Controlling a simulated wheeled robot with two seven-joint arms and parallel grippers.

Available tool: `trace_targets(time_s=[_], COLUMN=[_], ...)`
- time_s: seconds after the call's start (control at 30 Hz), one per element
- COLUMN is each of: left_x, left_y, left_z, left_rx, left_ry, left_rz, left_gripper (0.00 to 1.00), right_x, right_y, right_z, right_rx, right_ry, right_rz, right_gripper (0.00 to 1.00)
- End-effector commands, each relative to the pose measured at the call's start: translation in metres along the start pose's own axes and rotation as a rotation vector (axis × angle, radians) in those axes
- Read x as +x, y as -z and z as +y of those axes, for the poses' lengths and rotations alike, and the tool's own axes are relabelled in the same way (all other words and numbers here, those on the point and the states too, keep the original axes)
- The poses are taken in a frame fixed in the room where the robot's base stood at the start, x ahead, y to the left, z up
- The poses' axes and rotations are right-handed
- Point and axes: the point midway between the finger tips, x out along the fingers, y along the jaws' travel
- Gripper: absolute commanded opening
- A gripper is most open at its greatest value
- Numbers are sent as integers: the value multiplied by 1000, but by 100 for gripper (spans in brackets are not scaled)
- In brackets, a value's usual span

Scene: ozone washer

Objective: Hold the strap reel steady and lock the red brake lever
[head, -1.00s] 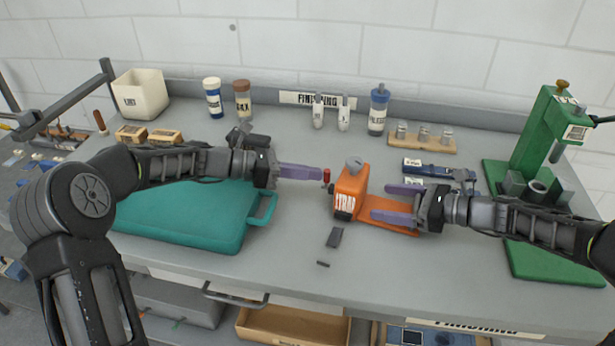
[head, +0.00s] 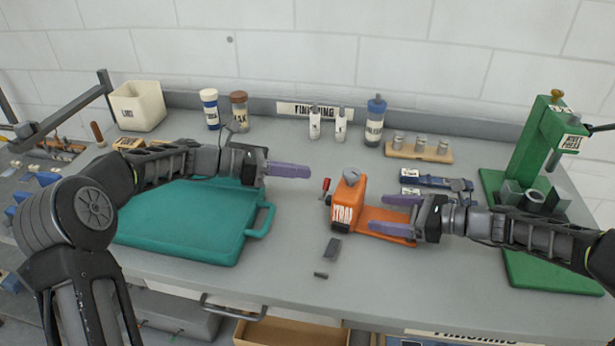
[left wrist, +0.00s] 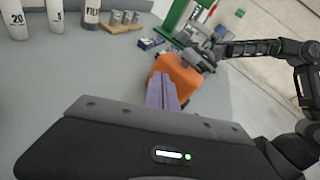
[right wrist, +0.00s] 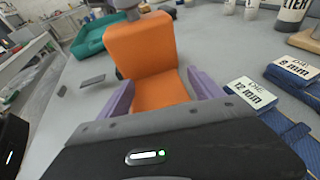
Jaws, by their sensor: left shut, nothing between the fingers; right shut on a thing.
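The orange strap reel (head: 346,205) stands on the bench with its flat orange base to the right; a grey knob tops it. The small red brake lever (head: 325,186) sits on its left side. My right gripper (head: 377,213) is shut on the reel's base, one purple finger on each side, as the right wrist view (right wrist: 160,90) also shows. My left gripper (head: 309,171) is shut and empty, its tips above and left of the lever, with a visible gap. In the left wrist view the reel (left wrist: 180,72) shows beyond the purple fingers; the lever cannot be made out there.
A teal case (head: 190,225) lies under my left arm. Dark small pieces (head: 332,248) lie in front of the reel. Blue die holders (head: 430,182) lie behind my right gripper. A green press (head: 540,145) stands at right, bottles (head: 375,122) at the back.

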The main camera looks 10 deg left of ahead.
Motion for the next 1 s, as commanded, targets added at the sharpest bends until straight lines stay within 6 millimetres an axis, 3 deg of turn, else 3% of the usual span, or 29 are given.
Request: trace_targets(time_s=[0.2,0.33,0.83,0.87,1.0], left_x=[-38,-54,-62,-62,-62], left_y=[-14,-20,-24,-24,-24], left_z=[9,13,14,14,14], left_rx=[1,1,-1,0,0], left_ry=[-4,-2,0,0,0], left_rz=[0,0,1,1,1], left_gripper=[0,0,0,0,0], right_x=[0,0,0,0,0], right_y=[0,0,0,0,0], right_z=[0,0,0,0,0], right_rx=[0,0,0,0,0], right_ry=[-1,-1,-1,-1,-1], right_rz=[-1,-1,-1,0,0], right_gripper=[53,53,53,77,89])
